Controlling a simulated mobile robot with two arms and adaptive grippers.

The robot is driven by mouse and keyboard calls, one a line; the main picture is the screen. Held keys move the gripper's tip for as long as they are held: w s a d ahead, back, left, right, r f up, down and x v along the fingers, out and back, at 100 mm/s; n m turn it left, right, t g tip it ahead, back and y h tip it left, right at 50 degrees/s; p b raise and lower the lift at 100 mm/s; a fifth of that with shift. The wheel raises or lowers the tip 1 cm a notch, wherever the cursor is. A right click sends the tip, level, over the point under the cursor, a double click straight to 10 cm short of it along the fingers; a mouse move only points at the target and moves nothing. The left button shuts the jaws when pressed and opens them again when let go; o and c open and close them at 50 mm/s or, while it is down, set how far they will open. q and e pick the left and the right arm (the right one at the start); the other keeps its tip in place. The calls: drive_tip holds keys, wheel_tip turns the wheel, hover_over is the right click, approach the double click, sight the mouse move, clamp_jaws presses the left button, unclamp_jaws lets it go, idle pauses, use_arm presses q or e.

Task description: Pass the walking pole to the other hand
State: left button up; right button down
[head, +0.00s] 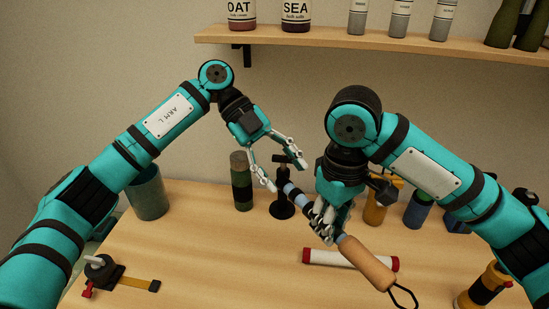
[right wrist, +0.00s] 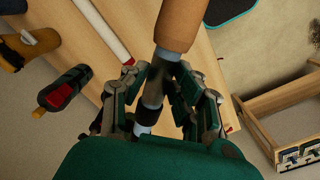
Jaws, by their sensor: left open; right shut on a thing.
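The walking pole has a tan cork-like handle (head: 366,263) with a black wrist loop and a blue-grey and black shaft (head: 297,196). It slants above the table, handle toward the lower right. My right gripper (head: 325,222) is shut on the shaft just below the handle. In the right wrist view the fingers (right wrist: 155,78) close around the shaft, with the handle (right wrist: 178,25) at the top.
A white tube with red ends (head: 343,259) lies below the pole. Behind stand a black stand-like item (head: 283,209), a green-black cylinder (head: 241,182), a cup (head: 148,194) and bottles (head: 418,210). A strap buckle (head: 103,271) lies front left. A loaded shelf (head: 390,43) hangs above.

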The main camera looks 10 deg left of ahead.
sight(308, 203)
use_arm(q)
drive_tip(key=x, duration=0.9)
drive_tip(key=shift+d, duration=0.1)
clamp_jaws()
use_arm(e)
drive_tip(key=c, duration=1)
unclamp_jaws()
drive_tip(key=shift+o, duration=0.2)
drive_tip(key=shift+r, duration=0.1)
